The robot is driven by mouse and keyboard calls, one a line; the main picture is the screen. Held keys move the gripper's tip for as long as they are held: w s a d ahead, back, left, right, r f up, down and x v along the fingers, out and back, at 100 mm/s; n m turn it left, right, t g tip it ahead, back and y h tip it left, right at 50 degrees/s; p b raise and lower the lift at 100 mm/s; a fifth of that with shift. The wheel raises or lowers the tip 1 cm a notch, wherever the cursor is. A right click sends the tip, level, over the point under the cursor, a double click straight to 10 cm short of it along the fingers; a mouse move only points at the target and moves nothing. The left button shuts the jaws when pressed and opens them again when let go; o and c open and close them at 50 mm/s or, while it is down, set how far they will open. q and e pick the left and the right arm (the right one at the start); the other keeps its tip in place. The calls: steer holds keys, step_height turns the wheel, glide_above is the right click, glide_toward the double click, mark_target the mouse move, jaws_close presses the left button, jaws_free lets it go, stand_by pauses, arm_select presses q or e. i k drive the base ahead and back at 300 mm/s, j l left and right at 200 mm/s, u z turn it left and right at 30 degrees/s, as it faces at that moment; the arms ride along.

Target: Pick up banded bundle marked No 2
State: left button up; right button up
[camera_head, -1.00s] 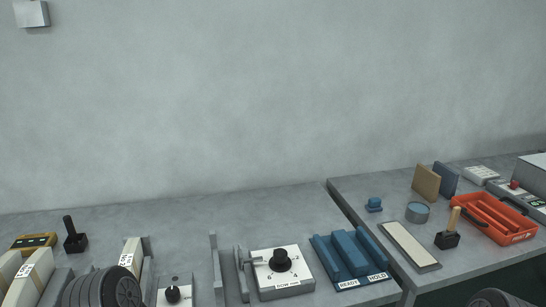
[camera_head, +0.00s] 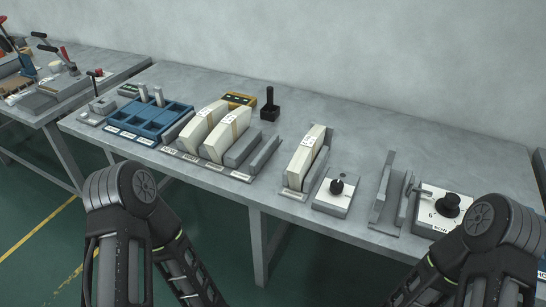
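Three pale, cream banded bundles stand on edge in grey holders on the table. The left bundle (camera_head: 203,121) and the middle bundle (camera_head: 226,134) stand side by side in one rack. The right bundle (camera_head: 304,158) stands apart in its own holder. Each has a small printed label on top, too small to read here, so I cannot tell which is No 2. My two arms show at the lower left and lower right, in front of the table. Both grippers are out of view.
A blue compartment tray (camera_head: 152,118) is left of the rack. A yellow device (camera_head: 240,99) and a black-handled stamp (camera_head: 270,106) stand behind. A knob box (camera_head: 335,194) and a larger dial box (camera_head: 446,212) are to the right. The back middle of the table is clear.

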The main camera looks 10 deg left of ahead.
mark_target(309, 148)
steer(key=i+j, duration=0.1)
steer(key=j, duration=0.25)
steer(key=i+j, duration=0.15)
steer(key=j, duration=0.25)
steer(key=i+j, duration=0.1)
steer(key=j, duration=0.25)
steer(key=i+j, duration=0.15)
steer(key=j, duration=0.25)
steer(key=i+j, duration=0.1)
steer(key=j, duration=0.25)
steer(key=j+z, duration=0.15)
steer(key=z, duration=2.3)
steer(key=j, duration=0.1)
